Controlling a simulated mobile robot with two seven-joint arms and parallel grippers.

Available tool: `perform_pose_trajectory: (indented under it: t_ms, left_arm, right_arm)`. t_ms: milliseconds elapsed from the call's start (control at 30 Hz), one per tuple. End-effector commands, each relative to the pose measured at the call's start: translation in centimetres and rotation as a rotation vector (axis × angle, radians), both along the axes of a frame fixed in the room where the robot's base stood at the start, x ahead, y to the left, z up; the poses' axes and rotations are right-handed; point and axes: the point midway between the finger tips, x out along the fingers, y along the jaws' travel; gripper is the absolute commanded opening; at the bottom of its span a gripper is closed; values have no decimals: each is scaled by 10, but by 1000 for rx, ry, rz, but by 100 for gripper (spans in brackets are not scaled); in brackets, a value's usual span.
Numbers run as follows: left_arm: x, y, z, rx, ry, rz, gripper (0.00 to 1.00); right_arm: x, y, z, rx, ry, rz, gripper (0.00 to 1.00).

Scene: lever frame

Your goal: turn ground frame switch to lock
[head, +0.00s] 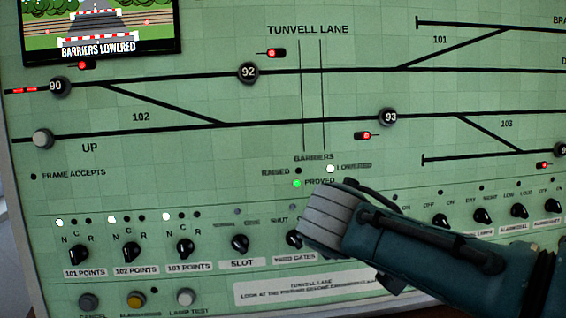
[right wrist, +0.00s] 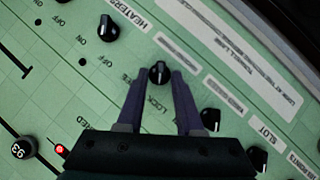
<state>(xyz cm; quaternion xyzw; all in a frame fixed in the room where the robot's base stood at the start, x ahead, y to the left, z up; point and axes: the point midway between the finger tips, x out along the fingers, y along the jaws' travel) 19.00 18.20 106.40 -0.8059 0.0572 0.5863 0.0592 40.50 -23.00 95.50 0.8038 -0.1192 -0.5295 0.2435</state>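The ground frame switch (right wrist: 159,73) is a small black rotary knob on the green panel, seen in the right wrist view, with the word LOCK printed near it. My right gripper (right wrist: 157,78) is open, its two dark fingers on either side of this knob with small gaps showing. I cannot tell how deep the fingertips are around it or exactly where its pointer aims. In the head view my right gripper (head: 330,217) comes in from the right and hides the switch. My left gripper is not in view.
The yard gates knob (head: 294,239) is close to my right gripper, partly beside it. The slot knob (head: 240,243) and several points knobs are further left. The heaters knob (right wrist: 107,28) is on the other side. Push buttons (head: 136,300) line the panel bottom.

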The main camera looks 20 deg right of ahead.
Motion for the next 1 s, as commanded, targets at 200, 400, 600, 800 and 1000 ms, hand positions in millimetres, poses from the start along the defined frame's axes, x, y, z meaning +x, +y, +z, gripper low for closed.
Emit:
perform_pose_trajectory:
  t_ms: [200, 400, 600, 800, 1000]
  left_arm:
    - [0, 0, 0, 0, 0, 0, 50]
    - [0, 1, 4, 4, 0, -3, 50]
    - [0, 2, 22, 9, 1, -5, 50]
    - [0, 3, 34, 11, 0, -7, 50]
    - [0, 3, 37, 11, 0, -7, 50]
  right_arm:
    - [0, 0, 0, 0, 0, -1, 45]
    - [-2, 3, 6, 2, -2, 0, 45]
    - [-15, 18, 33, 4, -2, 0, 45]
    - [-30, 34, 61, 3, -3, -1, 45]
    - [-40, 43, 76, 1, 1, -1, 45]
